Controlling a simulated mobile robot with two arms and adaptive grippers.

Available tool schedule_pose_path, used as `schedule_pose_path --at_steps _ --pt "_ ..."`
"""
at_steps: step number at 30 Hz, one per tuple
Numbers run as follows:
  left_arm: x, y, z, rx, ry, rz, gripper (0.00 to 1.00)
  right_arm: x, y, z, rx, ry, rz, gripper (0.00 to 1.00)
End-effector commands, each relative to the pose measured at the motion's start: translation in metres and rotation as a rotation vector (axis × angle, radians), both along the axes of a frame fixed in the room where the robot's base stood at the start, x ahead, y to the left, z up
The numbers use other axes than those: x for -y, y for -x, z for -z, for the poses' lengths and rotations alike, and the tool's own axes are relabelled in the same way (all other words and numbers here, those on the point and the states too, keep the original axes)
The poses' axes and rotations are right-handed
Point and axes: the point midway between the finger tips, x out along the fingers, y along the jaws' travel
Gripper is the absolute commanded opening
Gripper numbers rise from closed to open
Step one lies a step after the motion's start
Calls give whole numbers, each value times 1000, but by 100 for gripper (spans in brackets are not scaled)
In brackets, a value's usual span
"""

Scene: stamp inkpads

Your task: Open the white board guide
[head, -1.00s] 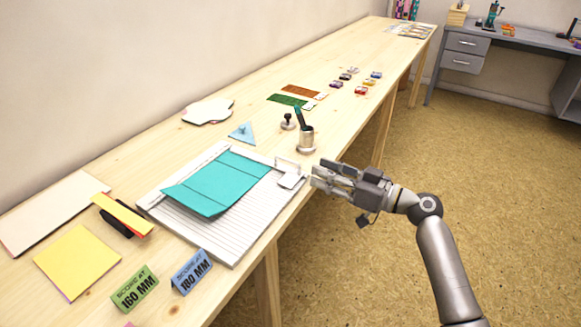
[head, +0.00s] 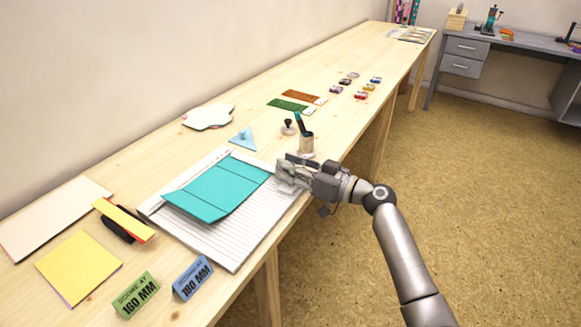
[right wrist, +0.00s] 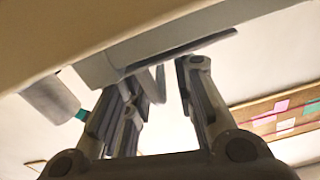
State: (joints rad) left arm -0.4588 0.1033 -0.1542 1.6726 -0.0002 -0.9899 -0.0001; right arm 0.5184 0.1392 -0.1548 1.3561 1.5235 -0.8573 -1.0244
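The white board (head: 238,245), lined and flat, lies on the wooden table with a teal folded card (head: 218,187) on it. Its guide is at the board's right end, mostly hidden behind my right gripper (head: 284,170) in the head view. In the right wrist view, a pale grey plate edge (right wrist: 175,38) with a thin bent loop (right wrist: 155,85) shows at my fingers. The fingers stand apart with a gap, one on each side of the loop. I cannot tell whether they touch it. My left gripper is not in view.
A cup (head: 306,143) with a teal-tipped tool stands just beyond the gripper, beside a dark-knobbed stamp (head: 289,127). The floor at the right is clear.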

Motion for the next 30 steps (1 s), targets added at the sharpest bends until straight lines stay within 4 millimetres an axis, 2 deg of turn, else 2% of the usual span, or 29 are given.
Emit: schedule_pose_path --at_steps 1,4,5,22,30 --pt "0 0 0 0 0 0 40 0 0 0 0 0 0 14" --pt "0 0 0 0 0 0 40 0 0 0 0 0 0 1" --pt "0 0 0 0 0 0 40 0 0 0 0 0 0 0" --pt "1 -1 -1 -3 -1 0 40 1 0 3 -24 -13 -2 0" --pt "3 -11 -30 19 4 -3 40 4 -3 3 -134 -92 -1 0"
